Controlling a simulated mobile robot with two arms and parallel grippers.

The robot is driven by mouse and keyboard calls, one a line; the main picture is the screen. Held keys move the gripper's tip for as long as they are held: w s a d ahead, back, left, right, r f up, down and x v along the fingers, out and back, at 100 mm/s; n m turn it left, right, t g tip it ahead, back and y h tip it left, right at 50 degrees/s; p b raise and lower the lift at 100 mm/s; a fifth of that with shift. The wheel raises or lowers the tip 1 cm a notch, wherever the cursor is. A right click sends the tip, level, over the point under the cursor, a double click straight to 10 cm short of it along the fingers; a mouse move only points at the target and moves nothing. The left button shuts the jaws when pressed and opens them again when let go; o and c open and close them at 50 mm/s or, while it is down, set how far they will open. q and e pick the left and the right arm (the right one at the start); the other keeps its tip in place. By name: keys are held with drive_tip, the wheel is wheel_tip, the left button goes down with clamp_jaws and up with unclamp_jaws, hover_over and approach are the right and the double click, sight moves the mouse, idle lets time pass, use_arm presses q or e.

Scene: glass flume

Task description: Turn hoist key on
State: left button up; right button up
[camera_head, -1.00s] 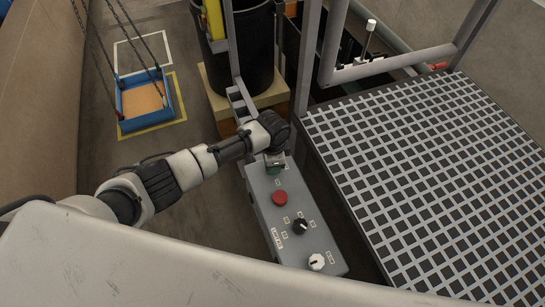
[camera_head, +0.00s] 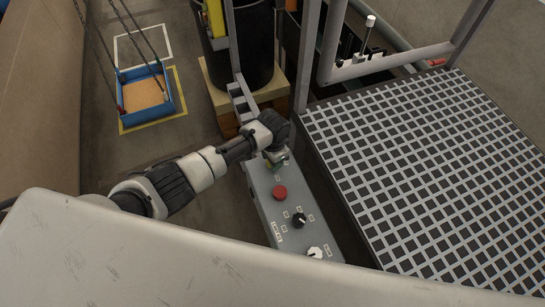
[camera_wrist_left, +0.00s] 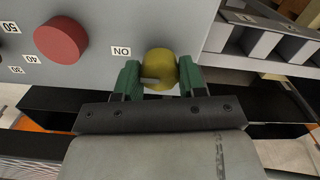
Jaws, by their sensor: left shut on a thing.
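The hoist key is a round yellow knob (camera_wrist_left: 160,64) with a dark slot, on the grey control box. My left gripper (camera_wrist_left: 158,80) has green fingers, one on each side of the knob, and is shut on it. An "ON" label (camera_wrist_left: 121,51) appears upside down beside the knob in the left wrist view. In the head view my left gripper (camera_head: 276,163) is at the far end of the control box (camera_head: 263,202) and largely hides the key there. My right gripper is not in view.
A red button (camera_head: 280,193), a black knob (camera_head: 299,220) and a white knob (camera_head: 314,253) sit along the box. A grid platform (camera_head: 425,165) lies to the right. A blue tray (camera_head: 122,108) hangs on chains at left. A dark barrel (camera_head: 247,60) stands behind.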

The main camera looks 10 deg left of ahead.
use_arm(q)
drive_tip(key=o, duration=0.9)
wheel_tip(320, 180, up, 11)
drive_tip(key=b, duration=0.1)
drive_tip(key=shift+f, duration=0.1)
idle(0.4)
